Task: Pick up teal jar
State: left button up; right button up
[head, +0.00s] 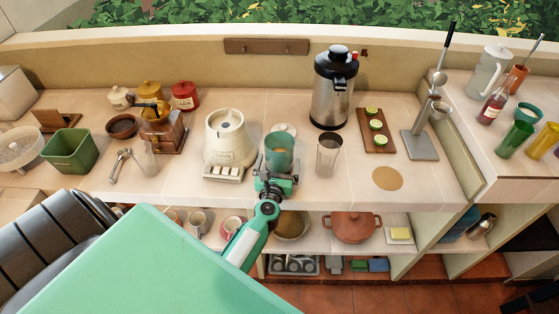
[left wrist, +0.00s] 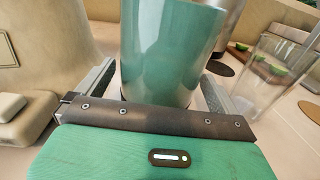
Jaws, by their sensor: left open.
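The teal jar (head: 279,155) stands upright on the counter between the cream blender base and a clear glass, and looks open at the top. My left gripper (head: 277,178) is at the jar's near side, low against it in the head view. In the left wrist view the jar (left wrist: 170,50) fills the space between the two open fingers (left wrist: 152,95), with one finger on each side. I cannot tell whether the fingers touch it. The jar's lower part is hidden behind the gripper body. My right gripper is not in view.
The cream blender base (head: 230,145) stands close on the left and the clear glass (head: 328,155) close on the right. A steel dispenser (head: 333,90) stands behind. A board with limes (head: 375,130) lies farther right. The counter's front edge (head: 340,205) is just below the gripper.

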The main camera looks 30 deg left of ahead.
pick_arm(q)
jog(key=shift+x, duration=0.95)
jog(key=shift+s, duration=0.1)
jog(key=c, duration=1.4)
jog(key=shift+o, duration=0.2)
jog(key=shift+r, duration=0.2)
jog(key=shift+r+p, duration=0.65)
jog(key=shift+r, duration=0.2)
notch_tip(320, 180, up, 18)
jog(key=p, duration=1)
